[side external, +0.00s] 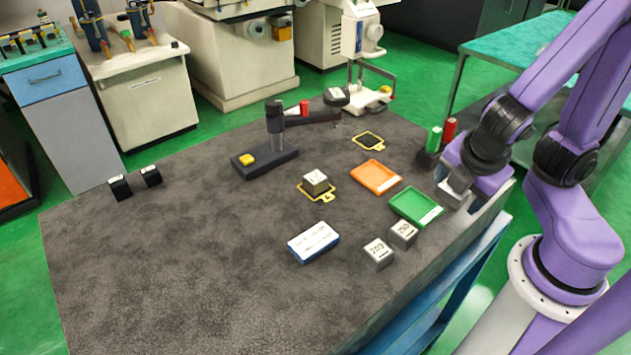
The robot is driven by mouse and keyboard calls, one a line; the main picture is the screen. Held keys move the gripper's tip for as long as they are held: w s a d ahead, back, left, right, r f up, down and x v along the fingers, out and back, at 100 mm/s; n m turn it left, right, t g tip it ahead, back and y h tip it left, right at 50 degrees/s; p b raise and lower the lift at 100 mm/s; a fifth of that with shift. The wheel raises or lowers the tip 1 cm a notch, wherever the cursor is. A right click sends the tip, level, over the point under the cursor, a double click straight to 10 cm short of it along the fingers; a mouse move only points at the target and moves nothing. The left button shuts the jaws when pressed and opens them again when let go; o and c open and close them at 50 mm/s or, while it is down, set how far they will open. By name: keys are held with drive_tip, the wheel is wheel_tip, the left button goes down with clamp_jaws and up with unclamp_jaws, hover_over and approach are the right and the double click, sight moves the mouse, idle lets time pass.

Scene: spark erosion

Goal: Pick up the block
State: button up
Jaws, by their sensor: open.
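Several small grey metal blocks with pale, marked tops are in the side view. One block (316,181) sits on a yellow-edged plate (328,197) near the middle of the dark table. Two more blocks, a left one (379,253) and a right one (403,233), stand close together near the table's front right edge. A further grey piece (336,97) is at the back of the table. My gripper (453,196) is open at the right edge of the table, right of the green tray and apart from the blocks. I see nothing between its fingers.
A green tray (409,211) and an orange tray (376,182) lie between my gripper and the middle block. A blue-and-white box (314,242) is left of the paired blocks. A black-based stand (267,162) rises behind. The left front table is clear.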

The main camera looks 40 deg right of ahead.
sight(317, 178)
drive_tip(key=w+n+t, duration=0.2)
drive_tip(key=w+a+n+t+h, duration=0.1)
drive_tip(key=w+n+t, duration=0.1)
drive_tip(key=n, duration=0.1)
drive_tip(key=w+a+n+t, duration=0.1)
drive_tip(key=w+n, duration=0.1)
drive_tip(key=n, duration=0.1)
drive_tip(key=shift+a+f+t+h, duration=0.15)
drive_tip(key=shift+f+t+h, duration=0.15)
drive_tip(key=shift+t, duration=0.1)
drive_tip(key=a+n+t, duration=0.1)
drive_tip(key=w+a+n+t+y, duration=0.1)
drive_tip(key=n, duration=0.1)
drive_tip(key=w+a+n+t, duration=0.1)
drive_tip(key=a+n, duration=0.1)
drive_tip(key=shift+a+y, duration=0.1)
drive_tip(key=shift+y, duration=0.2)
drive_tip(key=a+n+y, duration=0.1)
drive_tip(key=a, duration=0.1)
drive_tip(key=a+n+t+y, duration=0.1)
drive_tip(key=n, duration=0.1)
drive_tip(key=a+n+t+y, duration=0.1)
drive_tip(key=a+n, duration=0.1)
drive_tip(key=shift+w+a+f+y, duration=0.25)
drive_tip(key=shift+a+f+y, duration=0.05)
drive_tip(key=shift+x, duration=8.65)
drive_tip(key=shift+d, duration=0.1)
drive_tip(key=c, duration=1.3)
drive_tip(key=shift+r, duration=0.1)
clamp_jaws()
